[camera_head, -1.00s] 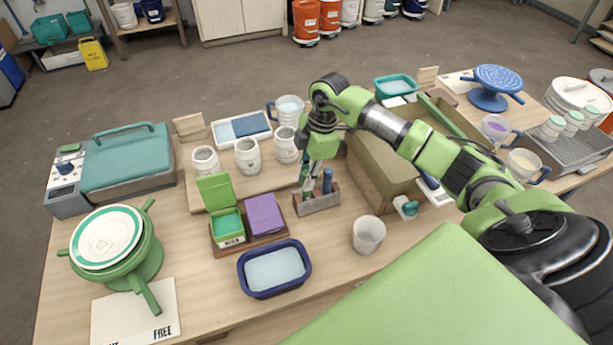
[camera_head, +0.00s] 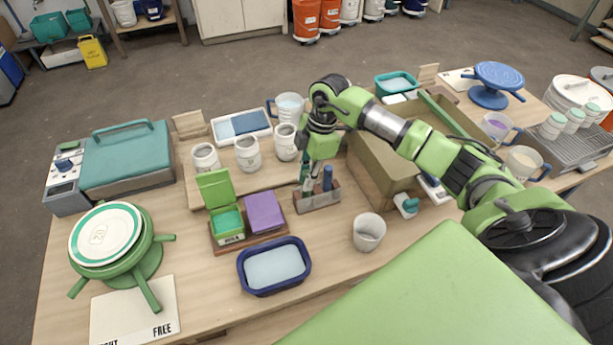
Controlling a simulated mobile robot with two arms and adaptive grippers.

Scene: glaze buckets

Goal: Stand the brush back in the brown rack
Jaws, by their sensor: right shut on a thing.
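The brown rack (camera_head: 318,203) stands on the table near the middle, and a blue upright piece (camera_head: 327,179) shows at its right part. My right gripper (camera_head: 307,184) points down over the left part of the rack. It is shut on a slim thing, likely the brush, mostly hidden by the fingers. The lower end of the held thing is at or in the rack; I cannot tell whether it touches the bottom. My left gripper is not in view.
A purple box (camera_head: 264,212) and a green open box (camera_head: 228,227) stand left of the rack. A blue-rimmed tub (camera_head: 274,268) is in front, a white cup (camera_head: 369,232) to the right front. A tan bin (camera_head: 384,172) stands close right, under my arm.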

